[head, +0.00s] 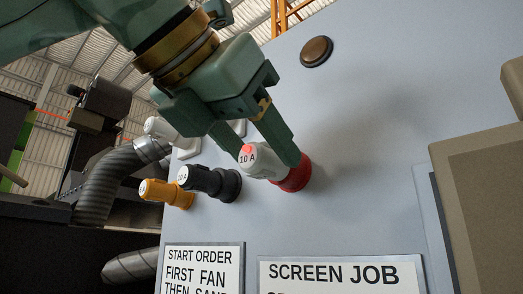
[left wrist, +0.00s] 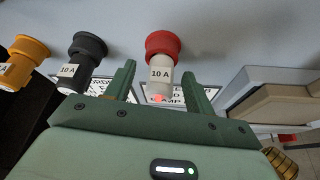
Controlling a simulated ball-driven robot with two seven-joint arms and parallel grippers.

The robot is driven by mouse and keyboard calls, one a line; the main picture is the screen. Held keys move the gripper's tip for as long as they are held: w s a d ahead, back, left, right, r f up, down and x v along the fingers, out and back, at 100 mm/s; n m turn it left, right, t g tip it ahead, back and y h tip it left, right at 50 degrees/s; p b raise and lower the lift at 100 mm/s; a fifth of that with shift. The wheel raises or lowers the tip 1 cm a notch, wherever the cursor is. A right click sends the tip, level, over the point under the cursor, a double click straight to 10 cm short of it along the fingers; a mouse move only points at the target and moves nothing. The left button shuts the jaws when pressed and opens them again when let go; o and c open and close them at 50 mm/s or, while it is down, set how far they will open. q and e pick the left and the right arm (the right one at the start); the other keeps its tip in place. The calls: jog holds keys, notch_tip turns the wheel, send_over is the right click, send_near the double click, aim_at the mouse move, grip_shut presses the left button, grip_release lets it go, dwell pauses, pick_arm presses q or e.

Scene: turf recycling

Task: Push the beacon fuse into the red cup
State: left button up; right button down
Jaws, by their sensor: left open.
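The beacon fuse (head: 266,161), a pale cylinder with a "10 A" label and a red spot on its end, stands out from the red cup (head: 294,174) on the grey panel. Its inner end is at the cup's mouth; how deep it sits I cannot tell. In the left wrist view the fuse (left wrist: 160,78) points towards me from the red cup (left wrist: 163,43). My left gripper (head: 266,158) is open, its fingers on either side of the fuse with gaps showing in the wrist view (left wrist: 159,72). My right gripper is out of view.
A black cup with a 10 A fuse (head: 208,182) and an orange one (head: 166,193) stand left of the red cup. A brown round button (head: 316,51) is above. Signs (head: 340,274) are below; a tan box (head: 485,190) juts out at right.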

pick_arm(q)
jog(key=v, duration=1.5)
